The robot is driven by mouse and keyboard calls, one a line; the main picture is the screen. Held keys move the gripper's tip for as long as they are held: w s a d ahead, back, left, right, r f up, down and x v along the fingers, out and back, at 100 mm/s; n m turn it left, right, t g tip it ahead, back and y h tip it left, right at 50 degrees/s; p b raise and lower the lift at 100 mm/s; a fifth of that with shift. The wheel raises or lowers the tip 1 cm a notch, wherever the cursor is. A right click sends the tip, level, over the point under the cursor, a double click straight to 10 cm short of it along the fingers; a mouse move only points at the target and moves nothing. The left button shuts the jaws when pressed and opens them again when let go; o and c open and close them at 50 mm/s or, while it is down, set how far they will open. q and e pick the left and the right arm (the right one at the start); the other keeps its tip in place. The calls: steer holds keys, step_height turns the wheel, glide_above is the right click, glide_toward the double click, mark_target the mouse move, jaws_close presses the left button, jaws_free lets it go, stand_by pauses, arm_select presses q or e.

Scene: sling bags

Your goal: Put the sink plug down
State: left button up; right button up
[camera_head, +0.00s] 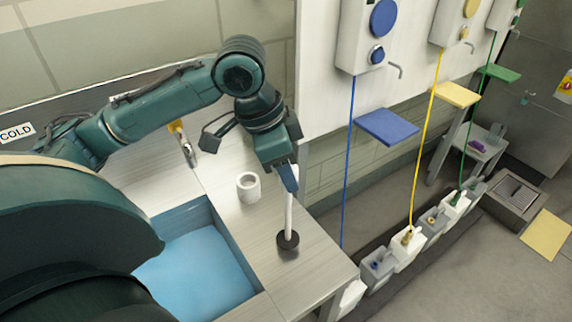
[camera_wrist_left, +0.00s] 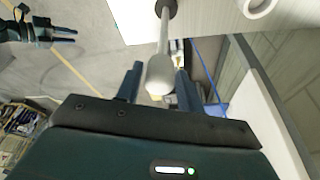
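The sink plug has a black round base (camera_head: 288,240) and an upright white handle (camera_head: 289,215). It stands on the metal counter to the right of the basin. My left gripper (camera_head: 289,178) is at the top of the handle. In the left wrist view the handle's rounded white end (camera_wrist_left: 160,75) lies between the two fingers of my left gripper (camera_wrist_left: 158,75), which stand apart with a gap beside it. The plug's dark base (camera_wrist_left: 166,8) shows at the top edge there. My right gripper (camera_wrist_left: 68,36) shows at the upper left, fingers apart and empty.
The sink basin (camera_head: 205,222) holds blue water. A white cup (camera_head: 248,187) stands on the counter (camera_head: 310,255) between tap (camera_head: 186,145) and plug. Beyond the counter's right edge, several jugs stand in a row on the floor under coloured hoses.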

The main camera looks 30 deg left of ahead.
arm_select(q)
steer(key=shift+o, duration=0.9)
steer(key=shift+r, duration=0.2)
steer(key=v, duration=1.2)
steer(key=shift+f, duration=0.1)
